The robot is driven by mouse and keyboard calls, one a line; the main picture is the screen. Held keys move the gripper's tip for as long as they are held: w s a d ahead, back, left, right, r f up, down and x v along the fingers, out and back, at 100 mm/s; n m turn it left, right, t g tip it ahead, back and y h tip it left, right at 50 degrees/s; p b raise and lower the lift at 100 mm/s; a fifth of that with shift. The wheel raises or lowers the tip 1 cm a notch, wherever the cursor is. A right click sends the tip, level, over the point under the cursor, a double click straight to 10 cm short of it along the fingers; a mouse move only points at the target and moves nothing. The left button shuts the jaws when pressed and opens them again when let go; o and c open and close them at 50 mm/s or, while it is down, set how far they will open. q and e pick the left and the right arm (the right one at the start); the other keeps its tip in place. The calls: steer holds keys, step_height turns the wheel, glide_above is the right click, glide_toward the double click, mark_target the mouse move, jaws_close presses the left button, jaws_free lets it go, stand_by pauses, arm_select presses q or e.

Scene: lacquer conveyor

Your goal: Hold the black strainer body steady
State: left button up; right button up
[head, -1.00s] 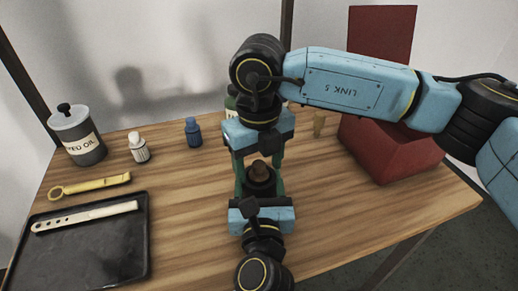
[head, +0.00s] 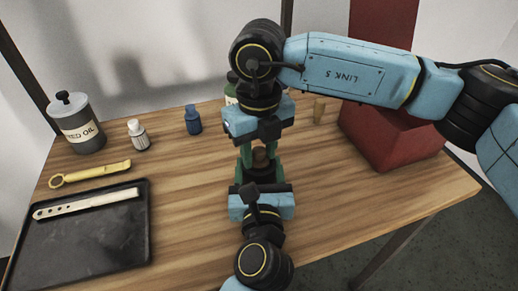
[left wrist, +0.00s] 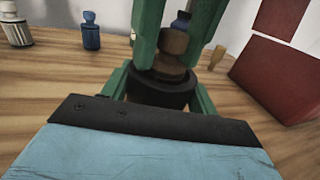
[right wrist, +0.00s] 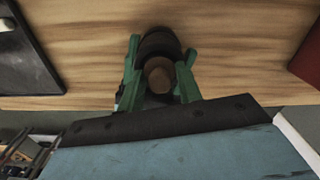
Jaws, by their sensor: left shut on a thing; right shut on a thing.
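The black strainer body (left wrist: 160,90) stands upright on the table between the fingers of my left gripper (head: 260,172), which is shut on it from the near side. It also shows in the right wrist view (right wrist: 158,42). A brown knob-like piece (left wrist: 172,48) sits on top of the body. My right gripper (head: 260,150) comes down from above and is shut on the brown piece; its green fingers stand on both sides of it in the left wrist view. The fingers partly hide the body in the head view.
A grey oil can (head: 77,125), a white bottle (head: 138,135) and a blue bottle (head: 193,120) stand at the back left. A yellow tool (head: 90,173) lies by a black tray (head: 90,245). A red block (head: 395,140) stands at the right. The right front table is clear.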

steer(key=shift+r, duration=4)
steer(key=shift+r, duration=1.5)
arm_select(q)
steer(key=o, duration=1.2)
steer(key=shift+s, duration=0.1)
